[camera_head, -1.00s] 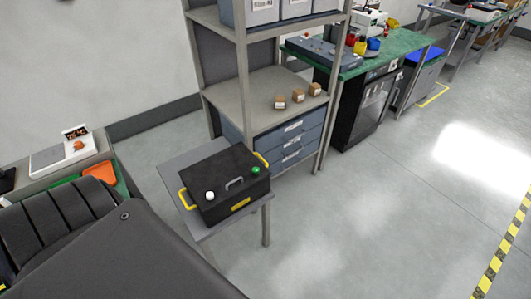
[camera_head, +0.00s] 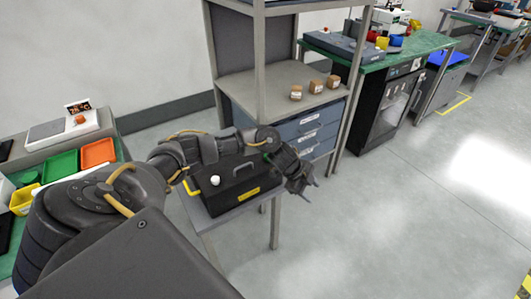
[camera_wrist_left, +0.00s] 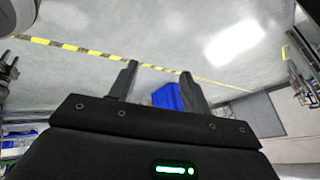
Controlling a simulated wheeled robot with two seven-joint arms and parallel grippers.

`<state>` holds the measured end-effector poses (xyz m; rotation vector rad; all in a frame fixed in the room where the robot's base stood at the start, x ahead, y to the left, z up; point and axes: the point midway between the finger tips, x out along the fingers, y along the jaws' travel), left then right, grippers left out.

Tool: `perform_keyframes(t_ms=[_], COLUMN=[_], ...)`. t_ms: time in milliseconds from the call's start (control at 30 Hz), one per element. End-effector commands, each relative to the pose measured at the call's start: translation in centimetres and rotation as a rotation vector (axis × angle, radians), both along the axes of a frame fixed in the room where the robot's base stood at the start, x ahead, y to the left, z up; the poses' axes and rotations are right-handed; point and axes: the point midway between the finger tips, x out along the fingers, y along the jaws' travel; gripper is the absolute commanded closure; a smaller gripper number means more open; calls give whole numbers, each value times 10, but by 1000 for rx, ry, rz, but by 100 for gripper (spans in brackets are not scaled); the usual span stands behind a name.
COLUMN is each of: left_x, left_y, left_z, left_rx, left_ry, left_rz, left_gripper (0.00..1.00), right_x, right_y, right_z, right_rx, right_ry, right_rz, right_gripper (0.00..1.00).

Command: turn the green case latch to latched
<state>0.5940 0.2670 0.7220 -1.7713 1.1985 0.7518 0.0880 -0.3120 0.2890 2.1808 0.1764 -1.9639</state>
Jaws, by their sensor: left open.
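The black case (camera_head: 240,191) sits on a small grey stand beside the shelf rack. Its white latch knob (camera_head: 215,181) shows on the left of the lid, with a grey handle at the middle and a yellow label in front. The green latch is hidden, or nearly so, behind my left arm, which crosses above the lid. My left gripper (camera_head: 311,190) is just right of the case, pointing down and right, open and empty. In the left wrist view its two fingers (camera_wrist_left: 158,88) are apart, with floor and a distant blue object between them. My right gripper cannot be made out.
The shelf rack (camera_head: 283,86) stands right behind the case, with small brown boxes (camera_head: 316,87) on its shelf and drawers below. A side bench at left holds green and orange trays (camera_head: 98,152). A green-topped bench (camera_head: 385,52) stands at the back right. Floor to the right is clear.

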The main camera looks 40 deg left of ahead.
Motion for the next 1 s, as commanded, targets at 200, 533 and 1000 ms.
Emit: perform_keyframes(t_ms=[200, 533, 1000], left_x=[11, -22, -19], left_y=[137, 234, 225], left_z=[78, 155, 126], left_rx=[73, 7, 0], left_ry=[165, 331, 344], left_rz=[105, 306, 315], left_gripper=[52, 52, 52], right_x=[-14, -11, -3], right_y=[-3, 2, 4], right_z=[-5, -8, -6], right_rx=[-4, 2, 5], right_ry=[19, 14, 2], right_rz=[1, -1, -2], right_gripper=[64, 64, 64])
